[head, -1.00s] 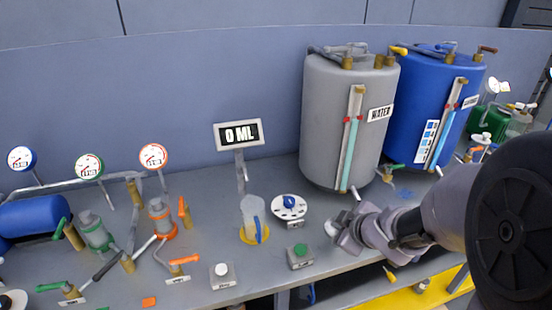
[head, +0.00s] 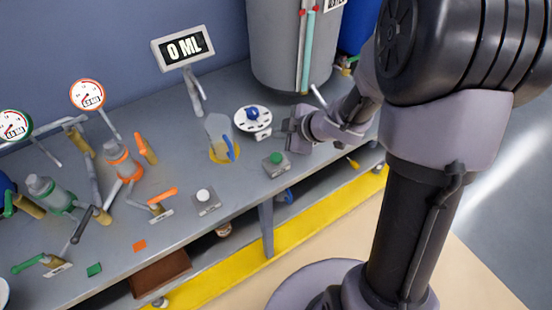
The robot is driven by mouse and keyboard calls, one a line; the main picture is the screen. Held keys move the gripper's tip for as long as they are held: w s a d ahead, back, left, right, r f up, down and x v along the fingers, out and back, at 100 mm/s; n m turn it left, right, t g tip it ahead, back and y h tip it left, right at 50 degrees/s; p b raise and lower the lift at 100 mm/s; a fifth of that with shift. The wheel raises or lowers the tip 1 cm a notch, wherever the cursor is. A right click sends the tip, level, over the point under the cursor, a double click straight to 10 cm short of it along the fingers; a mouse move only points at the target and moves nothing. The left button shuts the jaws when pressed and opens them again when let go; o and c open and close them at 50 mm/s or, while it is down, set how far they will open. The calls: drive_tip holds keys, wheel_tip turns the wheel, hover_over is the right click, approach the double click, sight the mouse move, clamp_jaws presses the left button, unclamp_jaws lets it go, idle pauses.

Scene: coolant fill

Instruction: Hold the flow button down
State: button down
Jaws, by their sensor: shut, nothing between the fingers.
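A small box with a green button (head: 276,159) sits near the bench's front edge. A similar box with a white button (head: 204,195) sits further left. I cannot read which one is the flow button. My gripper (head: 291,137) is shut and empty, just behind and slightly right of the green button, and appears apart from it. A clear jug with a blue handle (head: 219,134) stands on a yellow round pad behind and left of the green button. The display (head: 184,49) reads 0 ML.
A selector dial with a blue knob (head: 252,117) lies just left of my gripper. The grey water tank (head: 272,50) stands behind. Valves, pipes and gauges (head: 87,94) crowd the left. The bench's front edge is close to both buttons.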

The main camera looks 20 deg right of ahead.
drive_tip(key=b, duration=0.6)
approach(272, 154)
drive_tip(key=w, duration=0.1)
drive_tip(key=w+a+f, duration=0.2)
drive_tip(key=w, duration=0.1)
drive_tip(key=shift+f, duration=0.25)
idle(0.9)
drive_tip(key=shift+f+b, duration=0.3)
drive_tip(key=shift+f, duration=0.1)
drive_tip(key=shift+f+b, duration=0.4)
drive_tip(key=shift+f, duration=0.1)
idle(4.6)
